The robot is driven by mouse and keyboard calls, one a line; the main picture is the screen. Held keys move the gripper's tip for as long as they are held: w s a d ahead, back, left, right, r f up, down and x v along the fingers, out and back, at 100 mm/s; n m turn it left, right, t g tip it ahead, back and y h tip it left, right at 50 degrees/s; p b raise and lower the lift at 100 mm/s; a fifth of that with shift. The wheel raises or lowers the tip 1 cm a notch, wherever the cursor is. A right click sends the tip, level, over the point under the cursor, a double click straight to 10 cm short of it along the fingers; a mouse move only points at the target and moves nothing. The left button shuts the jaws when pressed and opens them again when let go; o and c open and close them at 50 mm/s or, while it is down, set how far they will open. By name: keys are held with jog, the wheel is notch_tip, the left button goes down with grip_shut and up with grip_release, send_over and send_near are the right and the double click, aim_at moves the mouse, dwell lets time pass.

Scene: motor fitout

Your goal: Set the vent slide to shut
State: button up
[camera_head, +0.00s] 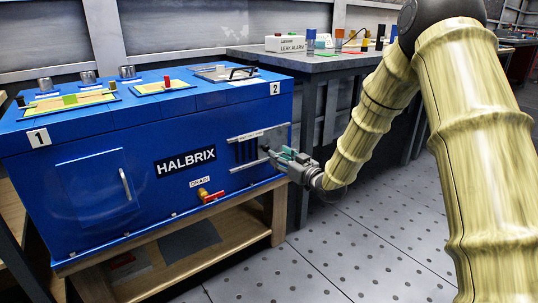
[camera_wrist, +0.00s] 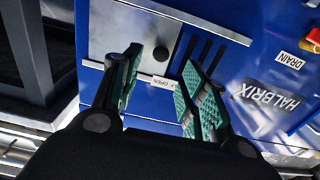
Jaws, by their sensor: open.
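The vent slide is a grey metal plate (camera_wrist: 118,38) with a round black knob (camera_wrist: 160,53), held between two pale rails on the blue cabinet's front. Dark vent slots (camera_head: 246,151) show uncovered to the left of the plate in the head view; they also show in the wrist view (camera_wrist: 203,52). A small label reading OPEN (camera_wrist: 166,83) is by the lower rail in the wrist view. My gripper (camera_wrist: 162,62) is open, its green-padded fingers on either side of the knob in the picture. I cannot tell whether either finger touches it. In the head view my gripper (camera_head: 275,152) partly hides the plate.
The blue HALBRIX cabinet (camera_head: 140,215) stands on a wooden bench (camera_head: 180,272). A red-handled drain valve (camera_head: 210,197) is left of and below the vent. A handled door (camera_head: 95,190) is farther left. A dark side table (camera_head: 320,66) stands behind my arm. The floor at front is clear.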

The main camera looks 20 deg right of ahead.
aim_at(267, 149)
jog(key=b+x, duration=0.1)
jog(key=x, duration=0.1)
jog(key=b+x, duration=0.1)
jog(key=x, duration=0.2)
jog(key=shift+w+f, duration=0.15)
jog(key=shift+f, duration=0.05)
jog(key=shift+b+x, duration=0.3)
jog(key=shift+x, duration=0.55)
jog(key=shift+r, duration=0.1)
jog(key=shift+a, duration=0.1)
grip_shut()
